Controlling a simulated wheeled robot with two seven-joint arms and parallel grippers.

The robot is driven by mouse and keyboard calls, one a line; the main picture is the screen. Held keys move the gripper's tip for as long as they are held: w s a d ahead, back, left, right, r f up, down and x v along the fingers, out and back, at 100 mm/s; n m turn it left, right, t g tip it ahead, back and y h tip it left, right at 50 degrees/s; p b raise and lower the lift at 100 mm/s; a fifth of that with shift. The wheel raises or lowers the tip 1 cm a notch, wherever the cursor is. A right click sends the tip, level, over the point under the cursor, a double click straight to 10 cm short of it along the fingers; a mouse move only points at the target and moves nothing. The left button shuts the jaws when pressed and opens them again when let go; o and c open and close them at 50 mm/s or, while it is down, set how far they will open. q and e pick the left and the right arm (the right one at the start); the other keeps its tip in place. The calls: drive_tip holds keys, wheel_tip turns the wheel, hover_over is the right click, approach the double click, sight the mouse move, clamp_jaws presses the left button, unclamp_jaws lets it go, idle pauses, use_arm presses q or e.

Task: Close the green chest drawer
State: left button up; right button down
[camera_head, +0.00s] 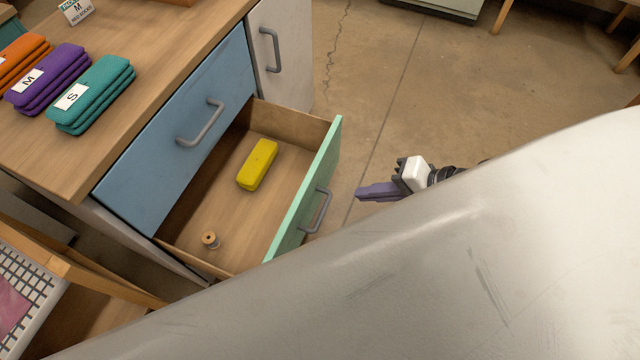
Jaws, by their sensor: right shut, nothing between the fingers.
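The green drawer (327,160) of the chest is pulled out, its green front facing away from the cabinet. A grey bar handle (319,211) is on that front. Inside the drawer lie a yellow block (257,165) and a small wooden spool (210,240). My right gripper (362,192) is to the right of the handle, apart from it, with its purple fingers shut and empty, pointing left towards the drawer front. My left gripper is not in view.
A blue drawer (183,140) above is closed. Folded orange, purple and teal cloths (92,95) lie on the wooden top. A large pale smooth surface covers the lower right of the view. Concrete floor beyond the drawer is clear.

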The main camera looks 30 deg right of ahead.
drive_tip(key=b, duration=0.3)
approach(307, 192)
wheel_tip(307, 192, down, 4)
drive_tip(key=w+a, duration=0.2)
drive_tip(key=w, duration=0.1)
drive_tip(key=shift+a, duration=0.3)
drive_tip(key=shift+w+r, duration=0.1)
